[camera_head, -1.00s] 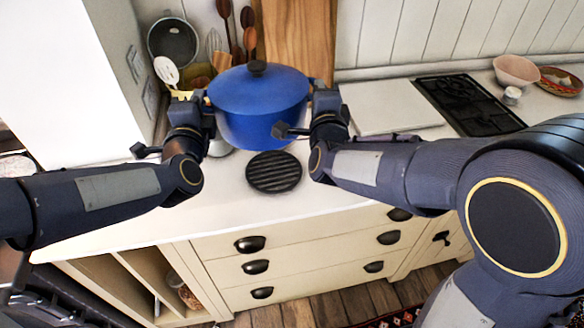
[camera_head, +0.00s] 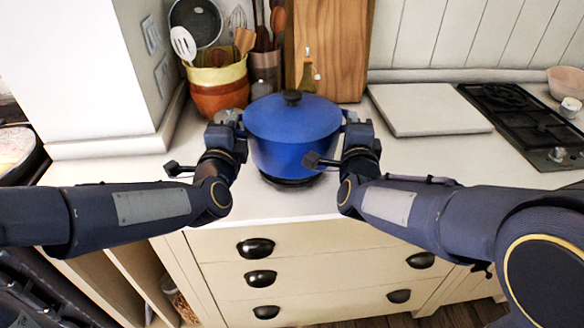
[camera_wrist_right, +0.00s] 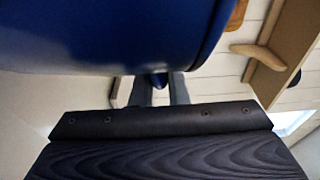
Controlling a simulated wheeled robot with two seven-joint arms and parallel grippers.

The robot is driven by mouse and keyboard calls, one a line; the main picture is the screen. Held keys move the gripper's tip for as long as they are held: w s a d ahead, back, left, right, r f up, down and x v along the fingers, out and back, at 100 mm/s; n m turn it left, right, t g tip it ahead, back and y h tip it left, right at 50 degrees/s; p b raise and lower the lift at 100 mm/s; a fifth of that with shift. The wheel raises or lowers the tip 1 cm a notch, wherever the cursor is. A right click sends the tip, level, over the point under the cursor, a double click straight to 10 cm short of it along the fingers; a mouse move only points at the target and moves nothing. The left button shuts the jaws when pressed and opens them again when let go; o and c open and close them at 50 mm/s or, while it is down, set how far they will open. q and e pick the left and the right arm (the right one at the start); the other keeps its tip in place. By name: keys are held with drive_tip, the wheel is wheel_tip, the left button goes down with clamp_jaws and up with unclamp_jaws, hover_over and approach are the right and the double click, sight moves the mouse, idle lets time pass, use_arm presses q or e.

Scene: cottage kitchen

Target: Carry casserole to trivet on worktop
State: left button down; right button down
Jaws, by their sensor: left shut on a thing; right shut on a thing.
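The blue casserole (camera_head: 292,135) with its lid on is upright between my two grippers in the head view. The dark round trivet (camera_head: 290,182) lies on the worktop (camera_head: 330,200) and only its front edge shows below the casserole. The casserole is over the trivet; I cannot tell whether it touches it. My left gripper (camera_head: 228,120) is shut on the casserole's left handle. My right gripper (camera_head: 353,122) is shut on its right handle. In the right wrist view the casserole's blue side (camera_wrist_right: 110,35) fills the upper left, and a handle part shows between the fingers (camera_wrist_right: 160,88).
A yellow and brown utensil pot (camera_head: 218,88), an oil bottle (camera_head: 308,75) and a wooden board (camera_head: 327,45) stand behind. A pale board (camera_head: 428,108) lies flat to the right, beside a black hob (camera_head: 525,120). Cream drawers (camera_head: 330,260) are below the worktop's front edge.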

use_arm(q)
drive_tip(key=shift+f+b, duration=0.1)
drive_tip(key=shift+b, duration=0.3)
use_arm(e)
drive_tip(key=shift+f, duration=0.15)
use_arm(q)
drive_tip(key=shift+f, duration=0.15)
use_arm(e)
drive_tip(key=shift+f, duration=0.15)
